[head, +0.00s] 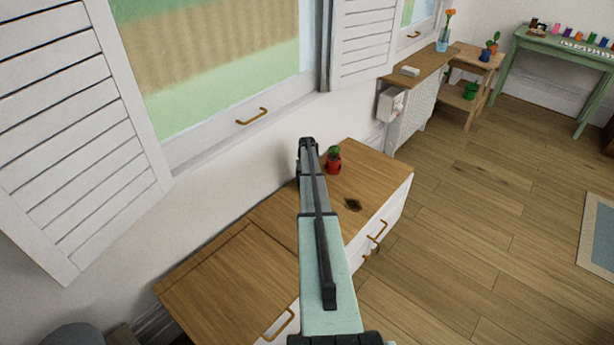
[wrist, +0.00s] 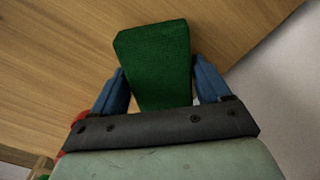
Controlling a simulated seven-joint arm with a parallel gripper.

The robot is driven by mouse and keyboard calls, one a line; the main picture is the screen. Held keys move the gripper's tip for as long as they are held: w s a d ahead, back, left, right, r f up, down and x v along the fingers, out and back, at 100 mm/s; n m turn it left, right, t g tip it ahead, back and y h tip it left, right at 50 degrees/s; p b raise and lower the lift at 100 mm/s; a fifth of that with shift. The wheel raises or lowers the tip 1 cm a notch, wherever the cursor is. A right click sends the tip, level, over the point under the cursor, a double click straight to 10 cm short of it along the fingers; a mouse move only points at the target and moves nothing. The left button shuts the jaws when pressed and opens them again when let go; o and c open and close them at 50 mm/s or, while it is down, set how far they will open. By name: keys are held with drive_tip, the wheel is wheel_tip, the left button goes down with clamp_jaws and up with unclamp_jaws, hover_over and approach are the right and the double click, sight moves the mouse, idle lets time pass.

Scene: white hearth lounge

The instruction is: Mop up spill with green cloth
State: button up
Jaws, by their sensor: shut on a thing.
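A green cloth (wrist: 154,62), a thick folded block, is held between the blue fingers of my gripper (wrist: 159,66) in the wrist view. My gripper is shut on it, over a wooden surface; I cannot tell whether the cloth touches the wood. In the head view my arm reaches to the back of the cabinet top, and it hides the gripper and cloth. A dark brown patch (head: 352,204), which looks like the spill, lies on the cabinet top (head: 378,180), to the right of my arm.
A red pot with a green cactus (head: 333,163) stands on the cabinet top just right of my arm's far end. A wall and window (head: 220,60) with white shutters rise behind the cabinet. Wooden floor (head: 470,220) lies open to the right.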

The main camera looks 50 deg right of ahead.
drive_tip(key=shift+f, duration=0.7)
drive_tip(key=shift+s, duration=0.9)
drive_tip(key=shift+c, duration=0.5)
drive_tip(key=shift+s, duration=2.6)
drive_tip(key=shift+w, duration=3.4)
drive_tip(key=shift+s, duration=3.5)
drive_tip(key=shift+w, duration=3.6)
drive_tip(key=shift+s, duration=3.35)
drive_tip(key=shift+w+f, duration=0.1)
drive_tip(key=shift+w, duration=3)
drive_tip(key=r, duration=0.2)
drive_tip(key=shift+w+r, duration=0.25)
drive_tip(key=shift+r, duration=2.85)
